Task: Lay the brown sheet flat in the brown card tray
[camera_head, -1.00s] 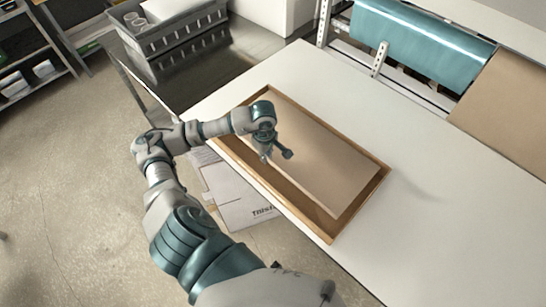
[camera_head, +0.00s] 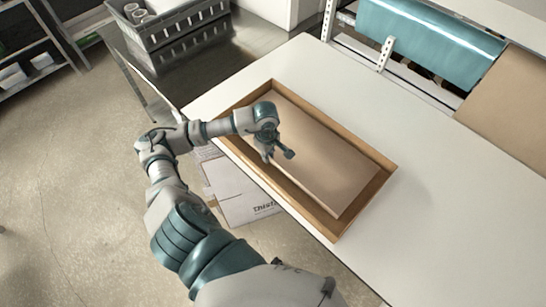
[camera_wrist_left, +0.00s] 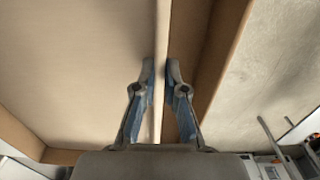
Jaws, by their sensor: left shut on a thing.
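The brown sheet (camera_head: 325,150) is a flat, stiff-looking rectangle over the brown card tray (camera_head: 335,228). It lies inside the tray's outline, closer to the far side, with a strip of bare tray floor along the near side. My left gripper (camera_head: 275,155) is at the sheet's near long edge. In the left wrist view the fingers (camera_wrist_left: 160,85) are shut on the edge of the sheet (camera_wrist_left: 75,65), beside the tray wall (camera_wrist_left: 222,60). I cannot tell whether the sheet's underside touches the tray floor everywhere. My right gripper is out of view.
The tray stands on a white table (camera_head: 440,220) near its left edge, with clear tabletop to the right. A teal roll (camera_head: 430,40) and brown paper (camera_head: 510,105) are at the back right. A grey crate (camera_head: 178,35) is at the back left. A printed box (camera_head: 240,195) is below the table edge.

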